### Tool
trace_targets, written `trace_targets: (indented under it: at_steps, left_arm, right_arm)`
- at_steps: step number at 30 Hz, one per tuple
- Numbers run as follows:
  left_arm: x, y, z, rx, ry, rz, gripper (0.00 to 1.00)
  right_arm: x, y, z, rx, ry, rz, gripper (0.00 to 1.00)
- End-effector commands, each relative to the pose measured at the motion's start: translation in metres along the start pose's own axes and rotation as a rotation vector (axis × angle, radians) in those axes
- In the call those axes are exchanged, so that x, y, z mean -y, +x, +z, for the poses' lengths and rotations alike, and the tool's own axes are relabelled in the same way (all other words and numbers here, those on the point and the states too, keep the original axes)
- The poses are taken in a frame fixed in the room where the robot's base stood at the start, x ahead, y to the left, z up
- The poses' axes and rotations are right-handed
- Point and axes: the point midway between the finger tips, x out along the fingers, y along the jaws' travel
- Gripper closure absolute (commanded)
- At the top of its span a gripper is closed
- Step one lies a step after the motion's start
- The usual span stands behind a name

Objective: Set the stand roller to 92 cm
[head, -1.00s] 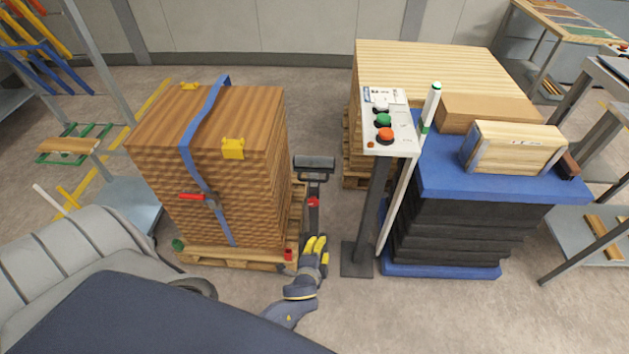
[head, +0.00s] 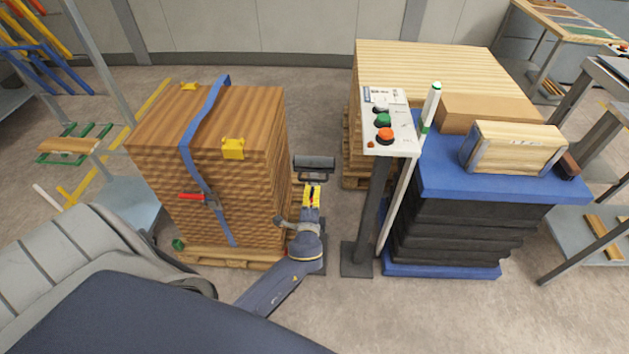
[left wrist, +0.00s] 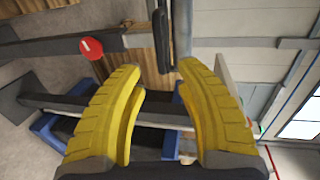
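The stand roller shows in the head view as a dark horizontal roller (head: 316,163) on a narrow post between the brown wood stack and the control pedestal. My left gripper (head: 312,189) is just below the roller, in front of the post, and hides most of it. In the left wrist view the yellow fingers (left wrist: 161,68) are apart with nothing held between them. A round red knob (left wrist: 91,46) on the stand's dark post is beside the left finger, apart from the grip. The roller end (left wrist: 161,35) is beyond the fingertips. I see no height reading. My right gripper is out of view.
The strapped brown stack (head: 250,190) on a pallet stands close to the left of my arm. The control pedestal (head: 358,258) with its button panel (head: 372,135) is close to the right. The blue-topped dark stack (head: 455,185) is farther right. Open floor lies in front.

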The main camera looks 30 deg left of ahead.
Motion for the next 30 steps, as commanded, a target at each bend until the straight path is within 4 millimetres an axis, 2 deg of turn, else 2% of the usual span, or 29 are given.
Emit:
trace_targets:
  at_steps: [6, 15, 21, 30]
  left_arm:
    - [0.001, 0.04, 0.0, 0.0, 0.001, 0.0, 0.66]
    - [0.0, 0.078, 0.0, 0.0, -0.001, 0.0, 0.66]
    - [0.0, 0.09, 0.0, -0.001, -0.001, 0.0, 0.66]
    - [0.0, 0.093, 0.0, -0.001, -0.002, 0.001, 0.66]
  right_arm:
    - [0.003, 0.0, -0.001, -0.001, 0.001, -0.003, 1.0]
    - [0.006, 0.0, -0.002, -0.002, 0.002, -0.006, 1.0]
    - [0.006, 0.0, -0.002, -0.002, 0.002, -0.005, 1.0]
    - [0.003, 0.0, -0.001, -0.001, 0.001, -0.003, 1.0]
